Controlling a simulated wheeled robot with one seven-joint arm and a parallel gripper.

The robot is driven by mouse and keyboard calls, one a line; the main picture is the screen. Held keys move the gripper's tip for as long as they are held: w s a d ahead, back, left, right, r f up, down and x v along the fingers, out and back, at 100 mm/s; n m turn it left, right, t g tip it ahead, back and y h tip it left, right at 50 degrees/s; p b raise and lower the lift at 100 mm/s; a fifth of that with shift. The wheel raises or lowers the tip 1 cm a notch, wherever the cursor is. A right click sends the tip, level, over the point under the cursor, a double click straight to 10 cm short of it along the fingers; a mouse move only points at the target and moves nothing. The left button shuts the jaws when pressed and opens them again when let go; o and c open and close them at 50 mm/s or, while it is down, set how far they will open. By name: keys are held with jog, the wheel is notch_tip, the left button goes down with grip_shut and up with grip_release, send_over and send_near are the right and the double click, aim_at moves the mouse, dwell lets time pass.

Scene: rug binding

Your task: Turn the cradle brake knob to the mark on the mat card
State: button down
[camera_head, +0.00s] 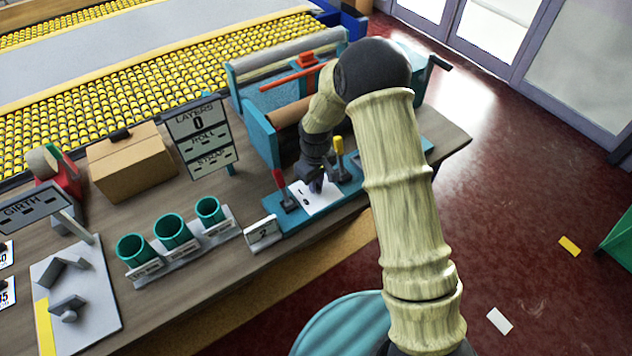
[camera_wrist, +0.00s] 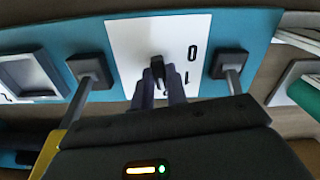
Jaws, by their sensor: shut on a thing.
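The brake knob (camera_wrist: 157,66) is small and dark, on a white plate (camera_wrist: 125,40) with the digits 0 and 1. My gripper (camera_wrist: 160,84) is shut on the knob, one finger on each side. In the head view my gripper (camera_head: 316,186) reaches down to the white plate (camera_head: 322,204) on a blue panel; the knob is mostly hidden there. A small white card (camera_head: 262,232) reading what looks like 2 stands at the panel's left end. I cannot tell whether it is the mat card, nor the knob's exact pointing.
A red-handled lever (camera_head: 280,182) and a yellow-handled lever (camera_head: 338,148) flank the plate closely. The blue cradle with rollers (camera_head: 262,135) stands behind. Three teal cups (camera_head: 172,230), a LAYERS sign (camera_head: 200,135) and a cardboard box (camera_head: 130,162) are to the left.

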jog(key=shift+w+r, duration=0.1)
jog(key=shift+w, duration=0.05)
jog(key=c, duration=1.4)
grip_release()
notch_tip(320, 180, up, 17)
jog(key=b, duration=0.1)
jog(key=shift+r, duration=0.2)
jog(key=s+d+m+t+p, duration=0.1)
jog(key=s+d+m+t, duration=0.1)
jog(key=s+d+m, duration=0.6)
jog(key=s+d, duration=0.7)
jog(key=s, duration=0.4)
jog(key=shift+s+d+r+m+t, duration=0.15)
jog(key=shift+d+r+m+t, duration=0.15)
jog(key=shift+m, duration=0.1)
